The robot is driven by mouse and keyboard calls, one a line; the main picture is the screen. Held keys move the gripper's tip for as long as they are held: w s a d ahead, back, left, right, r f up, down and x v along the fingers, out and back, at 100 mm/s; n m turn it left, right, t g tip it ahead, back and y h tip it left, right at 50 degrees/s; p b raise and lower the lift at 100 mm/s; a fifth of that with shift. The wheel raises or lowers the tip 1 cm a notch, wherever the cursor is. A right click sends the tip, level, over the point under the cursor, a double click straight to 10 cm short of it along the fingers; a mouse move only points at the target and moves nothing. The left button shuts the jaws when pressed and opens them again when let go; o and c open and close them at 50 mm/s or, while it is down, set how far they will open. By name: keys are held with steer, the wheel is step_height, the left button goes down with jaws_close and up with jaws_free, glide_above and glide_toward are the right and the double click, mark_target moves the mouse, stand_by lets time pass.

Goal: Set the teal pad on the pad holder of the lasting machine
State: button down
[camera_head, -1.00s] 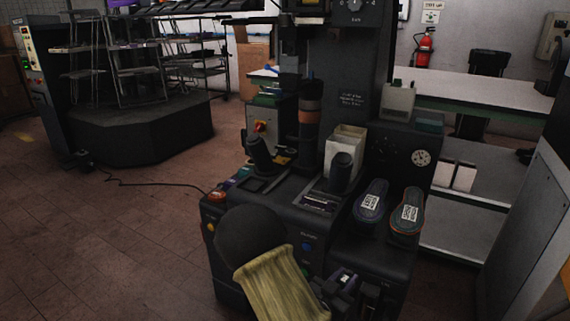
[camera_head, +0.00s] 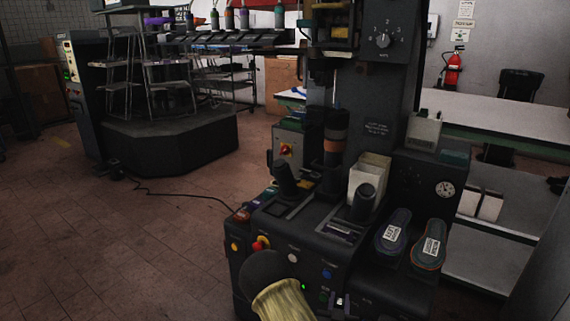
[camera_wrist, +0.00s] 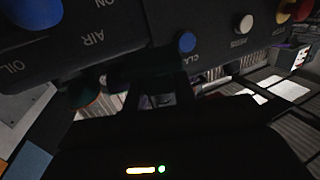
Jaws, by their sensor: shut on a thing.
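My gripper (camera_wrist: 160,98) is shut on a dark, faintly teal piece (camera_wrist: 172,60), which I take for the teal pad; shadow hides most of its shape. In the head view my gripper is low at the picture's bottom edge, in front of the machine's front panel and mostly cut off or dark. The lasting machine (camera_head: 320,235) is a black press with a tall column and a banded orange and black cylinder (camera_head: 336,145) at its middle. I cannot tell for certain which part is the pad holder.
Two labelled soles (camera_head: 392,232) lie on the machine's right shelf. A white bin (camera_head: 366,182) and two dark upright posts stand on its top. A small teal block (camera_head: 455,157) sits at the right back. Buttons line the front panel (camera_head: 293,258). Open floor (camera_head: 120,240) lies to the left.

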step_height(320, 180, up, 24)
steer(key=s+n+y+p, duration=0.2)
steer(key=n+y+p, duration=0.1)
steer(key=p, duration=2.7)
steer(key=shift+r+y, duration=0.15)
steer(key=shift+y, duration=0.65)
steer(key=s+f, duration=0.4)
steer(key=f, duration=0.1)
steer(key=shift+s+f, duration=0.2)
steer(key=shift+f, duration=0.05)
steer(key=shift+d, duration=0.1)
